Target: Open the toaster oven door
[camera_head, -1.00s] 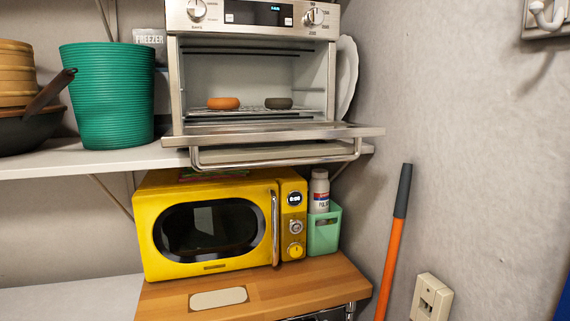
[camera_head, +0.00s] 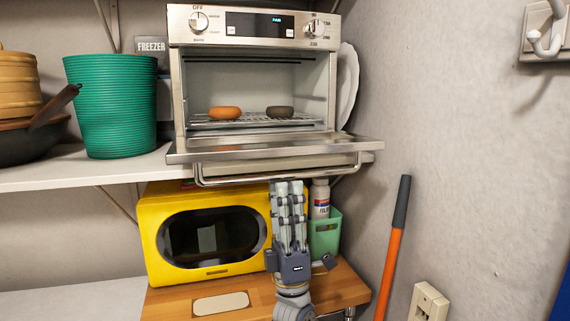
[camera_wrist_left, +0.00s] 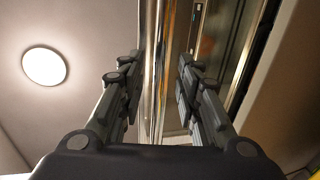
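The silver toaster oven (camera_head: 252,29) stands on the upper shelf. Its door (camera_head: 330,147) is folded down and lies about level, showing the lit cavity. The door's bar handle (camera_head: 225,181) hangs along its front lower edge. My left gripper (camera_head: 289,184) points up in front of the microwave, with its fingertips just under the handle. In the left wrist view its two fingers (camera_wrist_left: 156,72) are apart, with shiny metal strips of the door and handle beyond and between them. I cannot tell whether they touch the handle. My right gripper is out of view.
An orange and a dark round item (camera_head: 279,112) sit on the oven rack. A yellow microwave (camera_head: 160,240) and a green holder (camera_head: 325,238) stand on the wooden top below. A green bucket (camera_head: 110,105) is left of the oven; the wall is close on the right.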

